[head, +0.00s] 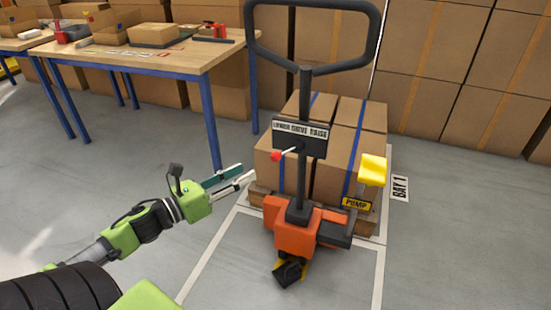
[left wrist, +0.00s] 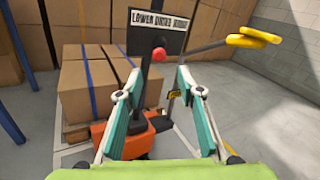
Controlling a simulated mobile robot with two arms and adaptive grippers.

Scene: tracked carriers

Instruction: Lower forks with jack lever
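An orange pallet jack (head: 297,235) stands with its black loop handle upright. A black plate (head: 300,136) on its column is lettered; I read LOWER, DRIVE and RAISE. A small lever with a red knob (head: 276,156) sticks out to the left of the plate; the red knob also shows in the left wrist view (left wrist: 159,54). My left gripper (head: 246,177) is left of the column, a little below the knob and apart from it. In the left wrist view my left gripper (left wrist: 157,84) is open, with nothing between its fingers. My right gripper is not in view.
Cartons (head: 335,172) with blue straps sit on a wooden pallet (head: 262,194) behind the jack. A yellow pedal (head: 373,169) rises by the PUMP label (head: 356,204). A workbench (head: 160,60) stands back left. Stacked cartons line the back. Floor at right is clear.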

